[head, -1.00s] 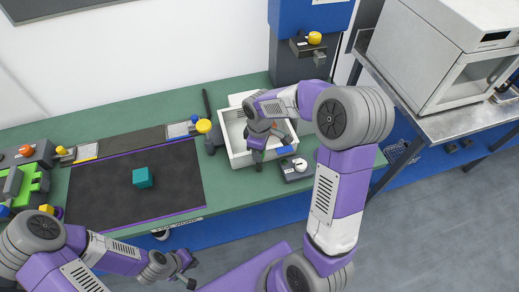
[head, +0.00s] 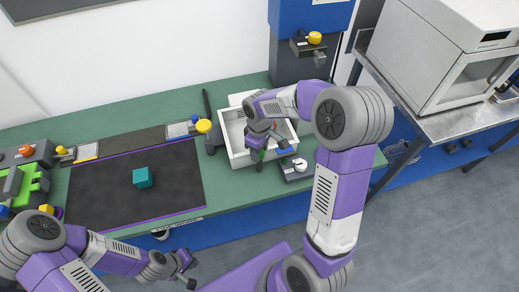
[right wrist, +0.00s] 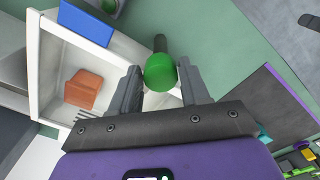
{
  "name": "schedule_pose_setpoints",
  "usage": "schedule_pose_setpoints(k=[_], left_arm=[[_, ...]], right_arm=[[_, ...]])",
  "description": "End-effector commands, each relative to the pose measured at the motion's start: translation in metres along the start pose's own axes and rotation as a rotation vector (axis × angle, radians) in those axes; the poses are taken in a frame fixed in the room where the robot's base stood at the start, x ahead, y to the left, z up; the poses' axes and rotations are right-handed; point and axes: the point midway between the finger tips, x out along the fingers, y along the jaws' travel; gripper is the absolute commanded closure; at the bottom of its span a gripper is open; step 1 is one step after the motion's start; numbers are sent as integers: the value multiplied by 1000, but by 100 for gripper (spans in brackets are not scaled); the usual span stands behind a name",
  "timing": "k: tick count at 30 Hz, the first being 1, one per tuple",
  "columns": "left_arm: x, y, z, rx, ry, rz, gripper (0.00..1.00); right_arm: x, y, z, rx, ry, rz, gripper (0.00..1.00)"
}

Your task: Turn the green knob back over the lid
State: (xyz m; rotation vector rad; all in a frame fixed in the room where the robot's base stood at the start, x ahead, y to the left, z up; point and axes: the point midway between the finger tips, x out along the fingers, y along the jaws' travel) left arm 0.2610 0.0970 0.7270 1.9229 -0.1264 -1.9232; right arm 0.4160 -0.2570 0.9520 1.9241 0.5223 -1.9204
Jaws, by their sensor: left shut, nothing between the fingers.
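The green knob (right wrist: 160,73) is round and sits at the end of a dark stem in the right wrist view. My right gripper (right wrist: 160,84) is open, with one finger on each side of the knob; I cannot tell whether either touches it. In the head view a bit of the green knob (head: 262,155) shows below my right gripper (head: 263,143), at the front edge of the white tray. I cannot make out for certain which part is the lid. My left gripper (head: 188,274) is shut and empty, low in front of the bench.
A small grey device with a white knob (head: 300,165) stands right of the tray. A teal cube (head: 142,178) lies on the dark mat (head: 105,195), which is otherwise largely clear.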

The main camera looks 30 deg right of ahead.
Motion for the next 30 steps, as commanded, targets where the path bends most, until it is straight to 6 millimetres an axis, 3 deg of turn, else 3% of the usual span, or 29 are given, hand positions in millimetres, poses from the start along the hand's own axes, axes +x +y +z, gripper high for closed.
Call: schedule_pose_setpoints(k=[1,3,13,24,30], left_arm=[[0,0,0,0,0,0,100],[0,0,0,0,0,0,100],[-1,0,0,0,0,0,100],[-13,5,1,0,0,0,100],[-15,6,1,0,0,0,100]], right_arm=[[0,0,0,0,0,0,46],[0,0,0,-1,0,0,36],[-4,0,0,-3,-1,0,36],[-61,0,0,-2,1,1,36],[-75,0,0,-2,1,0,36]])
